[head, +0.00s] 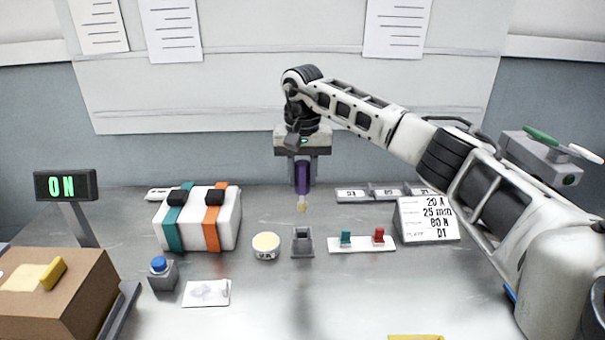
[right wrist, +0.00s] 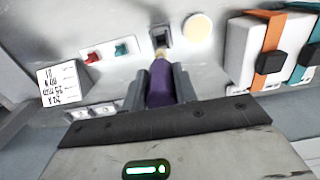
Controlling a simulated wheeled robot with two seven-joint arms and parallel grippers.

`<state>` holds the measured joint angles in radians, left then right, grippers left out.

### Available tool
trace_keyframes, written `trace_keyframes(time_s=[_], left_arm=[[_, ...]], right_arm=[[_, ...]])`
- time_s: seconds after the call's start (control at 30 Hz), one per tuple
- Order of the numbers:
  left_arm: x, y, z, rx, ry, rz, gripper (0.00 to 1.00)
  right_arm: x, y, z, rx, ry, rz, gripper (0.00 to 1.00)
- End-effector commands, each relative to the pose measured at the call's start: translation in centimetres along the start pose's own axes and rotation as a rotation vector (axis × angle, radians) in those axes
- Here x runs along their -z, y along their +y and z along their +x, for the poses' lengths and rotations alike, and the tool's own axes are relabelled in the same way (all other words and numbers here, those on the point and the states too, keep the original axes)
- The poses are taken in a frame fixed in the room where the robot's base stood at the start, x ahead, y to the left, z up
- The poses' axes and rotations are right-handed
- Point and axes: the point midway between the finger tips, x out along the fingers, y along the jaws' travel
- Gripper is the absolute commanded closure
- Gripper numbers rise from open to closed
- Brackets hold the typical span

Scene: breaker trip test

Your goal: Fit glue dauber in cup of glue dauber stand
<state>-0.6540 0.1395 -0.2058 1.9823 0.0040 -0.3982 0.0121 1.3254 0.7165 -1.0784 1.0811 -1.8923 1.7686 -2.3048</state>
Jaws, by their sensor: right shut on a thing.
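The glue dauber (head: 302,178) has a purple handle and a yellowish tip that points down. My right gripper (head: 302,180) is shut on its handle and holds it upright above the table. The purple handle also shows between the fingers in the right wrist view (right wrist: 160,85). The glue dauber stand (head: 303,243) is a small grey block with a dark open cup, on the table below the dauber. The stand also shows in the right wrist view (right wrist: 162,38), just beyond the dauber's tip. The tip is apart from the stand in the head view. My left gripper is not in view.
A round pot with a cream top (head: 265,245) stands just left of the stand. A white plate with a teal and a red switch (head: 362,244) lies right. A white box with teal and orange straps (head: 225,222) is further left. A label block (head: 428,220) stands right.

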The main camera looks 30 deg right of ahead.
Motion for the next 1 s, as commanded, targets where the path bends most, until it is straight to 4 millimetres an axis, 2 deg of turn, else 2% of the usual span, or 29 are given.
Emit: trace_keyframes(time_s=[0.17, 0.5, 0.7, 1.0], left_arm=[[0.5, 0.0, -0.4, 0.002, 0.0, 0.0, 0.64], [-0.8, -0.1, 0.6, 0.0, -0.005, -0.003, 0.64], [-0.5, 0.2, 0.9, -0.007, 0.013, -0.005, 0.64], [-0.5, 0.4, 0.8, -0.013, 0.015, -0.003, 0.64]], right_arm=[[-0.1, 0.0, -0.2, -0.001, 0.002, 0.001, 0.94], [-0.1, 0.0, 2.8, -0.001, 0.001, 0.001, 0.94], [-0.1, 0.0, 4.7, -0.001, 0.001, 0.001, 0.94], [-0.1, 0.0, 5.8, 0.0, 0.001, 0.001, 0.94]])
